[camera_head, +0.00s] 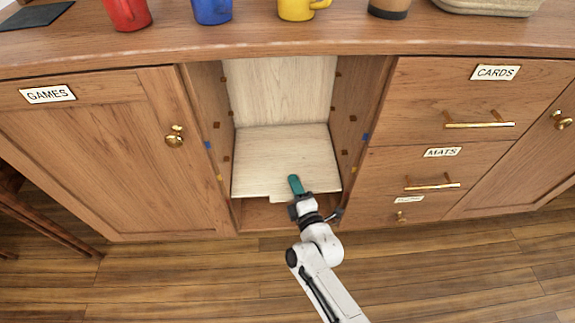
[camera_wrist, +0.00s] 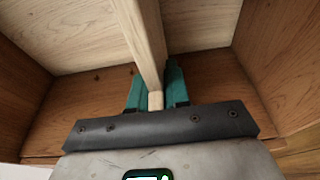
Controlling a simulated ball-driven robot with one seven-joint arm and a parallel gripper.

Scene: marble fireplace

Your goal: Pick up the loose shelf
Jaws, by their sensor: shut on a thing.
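The loose shelf (camera_head: 275,150) is a pale wooden board inside the open middle bay of the cabinet. It lies roughly flat, with its front edge near the mouth of the bay. My gripper (camera_head: 297,190) is at this front edge, right of its middle, with a teal finger on top. In the wrist view my gripper (camera_wrist: 156,92) has its two teal fingers on either side of a pale wooden piece (camera_wrist: 147,40), shut on it. Whether the shelf rests on supports is hidden.
Wooden bay walls with small pegs and blue and yellow marks stand close on both sides. The GAMES door (camera_head: 100,150) is at left; the CARDS drawer (camera_head: 470,100) and MATS drawer (camera_head: 430,170) are at right. Mugs stand on the countertop (camera_head: 300,35) above. Floor in front is clear.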

